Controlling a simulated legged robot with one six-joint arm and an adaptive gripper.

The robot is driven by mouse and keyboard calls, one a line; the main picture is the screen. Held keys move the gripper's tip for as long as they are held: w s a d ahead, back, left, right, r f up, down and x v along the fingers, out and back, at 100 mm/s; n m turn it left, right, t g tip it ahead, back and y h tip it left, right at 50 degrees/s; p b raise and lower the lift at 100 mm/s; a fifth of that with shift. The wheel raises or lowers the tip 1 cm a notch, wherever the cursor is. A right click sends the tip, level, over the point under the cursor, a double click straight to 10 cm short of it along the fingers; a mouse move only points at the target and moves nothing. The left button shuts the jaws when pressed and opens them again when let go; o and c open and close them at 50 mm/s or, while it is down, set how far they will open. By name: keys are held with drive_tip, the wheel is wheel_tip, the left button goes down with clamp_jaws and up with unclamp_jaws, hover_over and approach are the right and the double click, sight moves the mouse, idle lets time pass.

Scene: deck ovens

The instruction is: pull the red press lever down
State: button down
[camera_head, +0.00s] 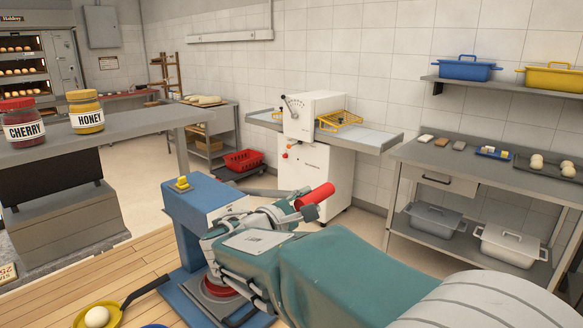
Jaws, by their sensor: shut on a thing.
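The red press lever (315,196) shows as a thick red handle sloping up to the right, right of the blue press (190,198). My gripper (297,209) is at the handle's lower left end and is shut on it. The fingers and my teal arm hide much of the lever's bar and the press's right side. The press has a yellow piece on its top and a blue base, with a red round part low down, partly behind my arm.
A yellow pan (85,318) with a pale ball lies on the wooden worktop (100,275) at lower left. Cherry (22,122) and honey (86,112) jars stand on a grey shelf. A white machine (310,175) stands behind, and a side table (440,160) is at right.

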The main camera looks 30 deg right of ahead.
wheel_tip(320, 180, down, 14)
drive_tip(key=m, duration=0.4)
drive_tip(key=shift+s+d+f, duration=0.15)
drive_tip(key=shift+s+d, duration=0.1)
drive_tip(key=shift+s, duration=0.15)
drive_tip(key=shift+f, duration=0.15)
drive_tip(key=shift+c, duration=1.7)
unclamp_jaws()
drive_tip(key=shift+w+a, duration=0.1)
drive_tip(key=shift+a, duration=0.05)
drive_tip(key=shift+a, duration=0.1)
drive_tip(key=v, duration=1.2)
